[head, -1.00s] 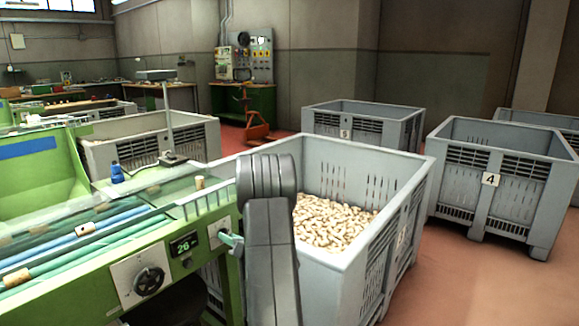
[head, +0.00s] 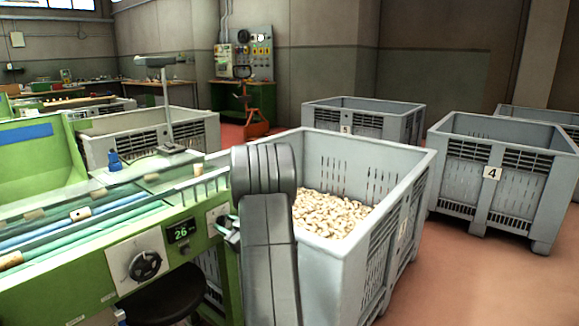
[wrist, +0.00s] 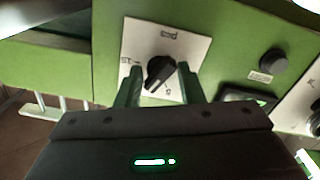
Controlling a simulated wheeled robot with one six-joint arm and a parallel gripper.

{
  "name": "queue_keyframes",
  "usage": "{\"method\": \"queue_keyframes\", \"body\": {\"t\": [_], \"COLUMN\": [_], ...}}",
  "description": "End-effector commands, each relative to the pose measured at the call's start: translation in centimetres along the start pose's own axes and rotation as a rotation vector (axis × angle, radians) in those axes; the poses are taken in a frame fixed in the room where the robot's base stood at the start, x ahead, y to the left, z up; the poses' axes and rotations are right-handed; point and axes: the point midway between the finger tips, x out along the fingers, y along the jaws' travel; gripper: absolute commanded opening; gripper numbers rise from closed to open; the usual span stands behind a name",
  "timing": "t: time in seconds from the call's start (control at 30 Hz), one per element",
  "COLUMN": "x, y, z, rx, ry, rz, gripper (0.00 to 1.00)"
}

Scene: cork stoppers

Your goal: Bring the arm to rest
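My gripper (wrist: 160,80) shows in the wrist view with its two green fingers apart and nothing held between them. A black rotary knob (wrist: 160,72) on a white plate (wrist: 138,45) lies beyond the fingertips, on a green machine panel. I cannot tell the exact gap to it. In the head view my grey arm stands in the lower middle and the fingers (head: 228,228) show partly beside the green machine (head: 75,275), close to its small switch plate (head: 217,213).
A large grey bin (head: 415,185) with many corks (head: 330,213) stands right behind my arm. Another grey bin marked 4 (head: 505,155) and one marked 5 (head: 400,125) stand farther off. A dark stool (head: 165,298) is under the machine. Red floor (head: 455,285) is open at the right.

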Motion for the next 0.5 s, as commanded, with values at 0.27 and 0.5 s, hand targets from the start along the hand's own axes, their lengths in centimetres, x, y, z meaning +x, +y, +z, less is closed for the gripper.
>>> {"method": "queue_keyframes", "body": {"t": [0.27,0.5], "x": [-0.01,-0.01], "y": [0.01,0.03], "z": [0.05,-0.02], "rx": [-0.190,-0.244], "ry": [0.001,0.000], "rz": [0.001,0.001], "gripper": [0.35,0.35]}}
